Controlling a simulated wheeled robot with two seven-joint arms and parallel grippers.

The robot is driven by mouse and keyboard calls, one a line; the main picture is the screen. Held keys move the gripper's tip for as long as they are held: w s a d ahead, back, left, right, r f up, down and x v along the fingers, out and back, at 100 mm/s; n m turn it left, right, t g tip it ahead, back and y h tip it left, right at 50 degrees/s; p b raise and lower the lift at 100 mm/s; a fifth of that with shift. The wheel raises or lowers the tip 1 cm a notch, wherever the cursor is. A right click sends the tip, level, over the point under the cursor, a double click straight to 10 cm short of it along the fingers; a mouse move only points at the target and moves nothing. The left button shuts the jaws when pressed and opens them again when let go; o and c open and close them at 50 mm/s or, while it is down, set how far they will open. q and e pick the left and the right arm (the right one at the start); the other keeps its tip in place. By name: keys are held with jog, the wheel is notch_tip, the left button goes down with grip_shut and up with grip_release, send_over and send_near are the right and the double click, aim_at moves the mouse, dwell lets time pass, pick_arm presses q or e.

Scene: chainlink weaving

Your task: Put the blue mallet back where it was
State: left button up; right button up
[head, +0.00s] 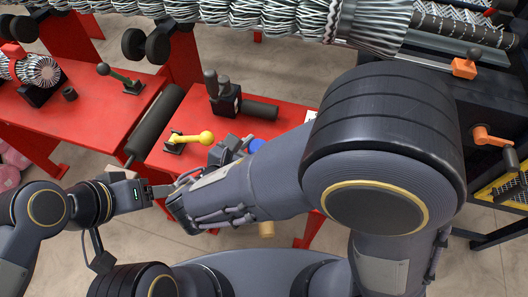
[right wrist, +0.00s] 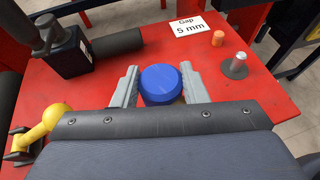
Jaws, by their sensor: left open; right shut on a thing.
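The blue mallet (right wrist: 160,86) shows in the right wrist view as a round blue head between the grey fingers of my right gripper (right wrist: 159,69). The right gripper is shut on it, over the red table. A sliver of tan shows beneath the blue head; the rest of the mallet is hidden. In the head view only a small blue patch of the mallet (head: 256,145) shows beside my right gripper (head: 228,148), and my right arm covers much around it. My left gripper (head: 160,191) is open and empty, at lower left near the table's front edge.
The red table (right wrist: 265,105) carries a yellow-knobbed lever (head: 190,138), a black block with a cylinder (head: 225,97), a "Gap 5 mm" sign (right wrist: 191,25), an orange cylinder (right wrist: 217,38) and a pale-tipped peg (right wrist: 236,66).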

jog(key=f, duration=0.1)
jog(key=f+b, duration=0.2)
jog(key=shift+w+d+f, duration=0.1)
jog(key=shift+w+d, duration=0.1)
jog(key=shift+w, duration=0.1)
jog(key=shift+s+a+f+b, duration=0.1)
jog(key=shift+f+b, duration=0.15)
jog(key=shift+b, duration=0.25)
jog(key=shift+r, duration=0.15)
jog(key=o, duration=1.2)
